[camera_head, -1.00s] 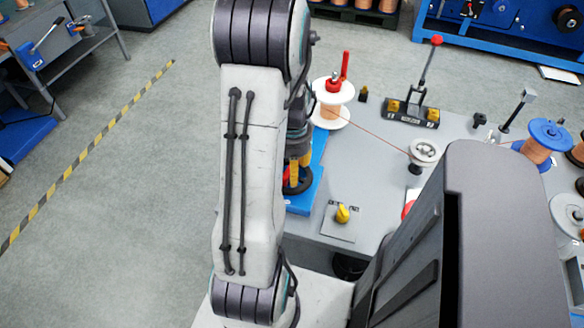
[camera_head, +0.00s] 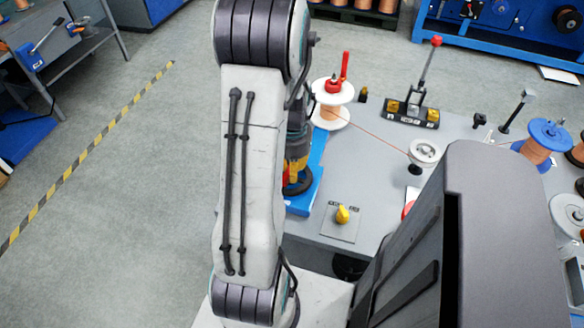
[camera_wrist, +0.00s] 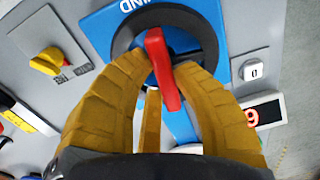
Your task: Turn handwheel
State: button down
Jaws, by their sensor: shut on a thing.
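The handwheel is a black wheel (camera_wrist: 204,38) with a red grip bar (camera_wrist: 155,48) across its middle, mounted on a blue panel (camera_wrist: 99,30) in the wrist view. My gripper (camera_wrist: 166,75) has its yellow fingers on both sides of the red bar and is shut on it. The fingers and palm hide the lower part of the wheel. In the head view, my arm covers most of the handwheel; a dark piece of its rim (camera_head: 301,184) shows above the blue base (camera_head: 307,198), with part of my yellow gripper (camera_head: 300,163) over it.
A yellow knob (camera_head: 342,214) sits on a plate right of the handwheel. A copper wire spool (camera_head: 331,110), a lever with a red ball (camera_head: 431,62) and a white pulley (camera_head: 424,152) stand on the grey table. A red digit display (camera_wrist: 253,115) is beside the wheel.

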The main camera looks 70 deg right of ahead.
jog(key=shift+m+b, duration=0.45)
jog(key=shift+m, duration=0.35)
jog(key=c, duration=1)
grip_release()
notch_tip(320, 180, up, 12)
dwell(0.4)
